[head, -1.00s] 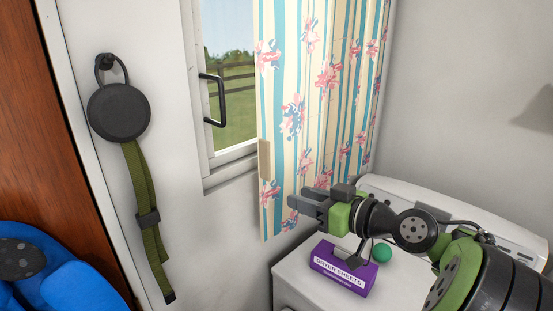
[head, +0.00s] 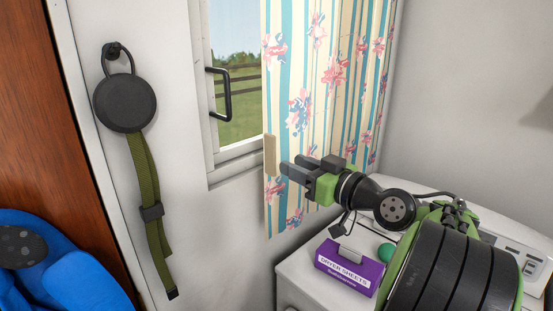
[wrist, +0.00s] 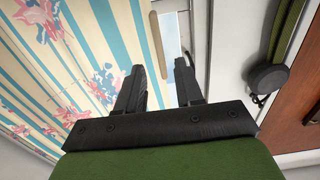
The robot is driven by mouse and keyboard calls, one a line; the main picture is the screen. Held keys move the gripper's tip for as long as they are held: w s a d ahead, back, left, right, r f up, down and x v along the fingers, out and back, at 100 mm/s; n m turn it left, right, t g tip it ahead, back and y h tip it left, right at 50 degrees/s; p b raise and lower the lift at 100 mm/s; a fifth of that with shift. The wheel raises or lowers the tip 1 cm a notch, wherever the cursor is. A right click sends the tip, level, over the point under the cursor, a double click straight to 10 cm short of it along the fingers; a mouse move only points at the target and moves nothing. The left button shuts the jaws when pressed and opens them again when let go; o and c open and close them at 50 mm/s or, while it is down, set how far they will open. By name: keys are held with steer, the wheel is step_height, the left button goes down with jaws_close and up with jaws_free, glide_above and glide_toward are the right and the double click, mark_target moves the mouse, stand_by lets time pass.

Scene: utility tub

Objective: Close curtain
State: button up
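The curtain (head: 319,88) has blue and cream stripes with pink flowers and hangs at the right part of the window (head: 234,85). A tan tab (head: 270,155) sits on its left edge; the tab also shows in the wrist view (wrist: 157,40), beyond and between my fingertips. My gripper (head: 284,167) is just right of the tab in the head view, in front of the curtain. In the wrist view my gripper (wrist: 160,72) has its two fingers apart with nothing between them. Whether a finger touches the cloth I cannot tell.
A black window handle (head: 220,95) sticks out left of the curtain. A black disc with a green strap (head: 126,104) hangs on the wall. A purple dryer sheets box (head: 348,270) and a green ball (head: 387,252) stand on the white surface below my arm.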

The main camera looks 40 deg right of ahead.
mark_target(275, 156)
steer(key=w+p, duration=0.1)
steer(key=w, duration=0.5)
steer(key=shift+w+a, duration=0.1)
steer(key=shift+w, duration=0.3)
steer(key=shift+c, duration=0.3)
jaws_close()
